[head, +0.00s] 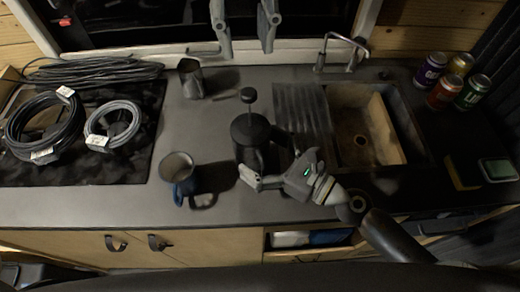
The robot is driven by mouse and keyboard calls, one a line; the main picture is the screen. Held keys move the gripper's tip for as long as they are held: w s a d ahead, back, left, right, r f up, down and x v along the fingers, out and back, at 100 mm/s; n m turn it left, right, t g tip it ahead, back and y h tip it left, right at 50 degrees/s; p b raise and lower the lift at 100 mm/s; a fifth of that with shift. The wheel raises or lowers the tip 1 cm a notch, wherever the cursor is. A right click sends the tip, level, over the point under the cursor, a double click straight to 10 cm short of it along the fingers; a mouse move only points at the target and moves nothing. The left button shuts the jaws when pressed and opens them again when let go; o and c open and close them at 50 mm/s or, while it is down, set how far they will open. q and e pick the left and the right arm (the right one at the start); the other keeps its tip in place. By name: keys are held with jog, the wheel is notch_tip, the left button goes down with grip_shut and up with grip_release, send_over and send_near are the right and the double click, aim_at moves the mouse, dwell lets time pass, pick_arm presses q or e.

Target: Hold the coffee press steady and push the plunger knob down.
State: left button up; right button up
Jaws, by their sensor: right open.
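The coffee press (246,131) is dark and stands upright on the grey counter. Its plunger knob (248,94) is raised on a thin rod above the lid. My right gripper (257,178) reaches in from the right, low in front of the press. It is open and overlaps the press's lower front in the picture; whether it touches cannot be told. It hides part of the press's lower right side. My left gripper (245,45) is at the top edge, with its two grey fingers hanging apart and empty, well above the knob in the picture.
A blue mug (179,174) stands left of the press, and a dark metal cup (191,78) stands behind left. Cable coils (43,127) cover the left side. A sink (398,104) with a tap (341,46) is right, with several cans (446,92) beyond.

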jog(key=shift+w+a, duration=0.1)
pick_arm(q)
jog(key=shift+c, duration=0.4)
pick_arm(e)
jog(key=c, duration=1.5)
pick_arm(q)
notch_tip(320, 180, down, 2)
jog(key=shift+w+a+f+m, duration=0.1)
jog(key=shift+w+a+m, duration=0.05)
jog(key=shift+m, duration=0.45)
grip_shut()
pick_arm(e)
jog(key=shift+c, duration=0.2)
pick_arm(q)
jog(key=shift+f, duration=2.65)
jog(key=shift+f, duration=0.1)
